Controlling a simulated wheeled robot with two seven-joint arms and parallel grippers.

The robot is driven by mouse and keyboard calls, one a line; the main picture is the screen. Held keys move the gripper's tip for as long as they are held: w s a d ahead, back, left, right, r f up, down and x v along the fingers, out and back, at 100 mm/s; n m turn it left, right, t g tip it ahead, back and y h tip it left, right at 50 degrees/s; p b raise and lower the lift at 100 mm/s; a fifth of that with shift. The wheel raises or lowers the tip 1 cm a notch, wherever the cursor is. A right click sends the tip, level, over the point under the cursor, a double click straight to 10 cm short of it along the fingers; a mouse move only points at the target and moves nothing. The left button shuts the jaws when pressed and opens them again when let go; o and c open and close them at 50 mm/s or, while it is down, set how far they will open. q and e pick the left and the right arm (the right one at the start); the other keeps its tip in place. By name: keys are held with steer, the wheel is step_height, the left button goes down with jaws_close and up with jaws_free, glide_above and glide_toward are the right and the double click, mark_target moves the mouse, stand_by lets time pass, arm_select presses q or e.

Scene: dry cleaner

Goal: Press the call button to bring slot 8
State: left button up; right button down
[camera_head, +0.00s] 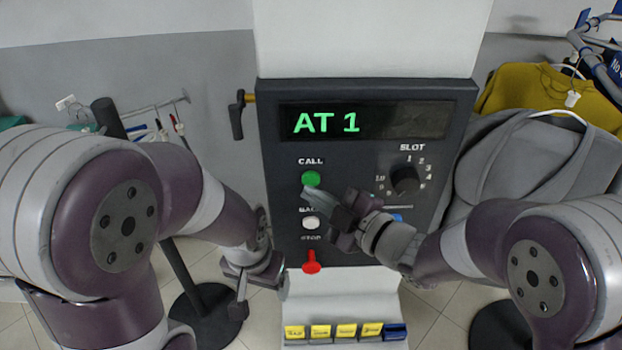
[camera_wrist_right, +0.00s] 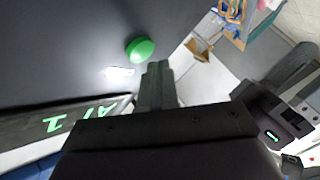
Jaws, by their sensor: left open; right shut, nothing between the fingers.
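The dark control panel (camera_head: 280,150) faces me, and its display (camera_head: 363,121) reads "AT 1" in green. The green CALL button (camera_head: 310,179) is at the panel's left. It also shows in the right wrist view (camera_wrist_right: 140,49), just beyond my fingertips. My right gripper (camera_head: 308,192) is shut and empty, its tip just below the green button; I cannot tell whether it touches. The SLOT dial (camera_head: 405,179) is at the right of the panel, with numbers around it; its pointer is not clear. My left gripper (camera_head: 262,284) is open and empty, low at the panel's left.
Below the green button are a white button (camera_head: 311,223) and a red STOP control (camera_head: 311,262). A lever (camera_head: 237,116) sticks out at the panel's left edge. Grey and yellow garments (camera_head: 545,90) hang at the right.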

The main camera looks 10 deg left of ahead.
stand_by(0.5)
steer(key=shift+w+a, duration=0.15)
steer(key=shift+w, duration=0.25)
steer(key=shift+w+a+b, duration=0.1)
steer(key=shift+w+b, duration=0.3)
stand_by(0.5)
stand_by(0.4)
steer(key=shift+s+d, duration=0.25)
steer(key=shift+s, duration=0.55)
steer(key=shift+s+b, duration=0.1)
steer(key=shift+b, duration=0.2)
steer(key=s, duration=0.2)
steer(key=s+d, duration=0.1)
steer(key=s, duration=0.1)
steer(key=shift+s+d+b, duration=0.2)
steer(key=shift+s+b, duration=0.1)
steer(key=shift+b, duration=0.1)
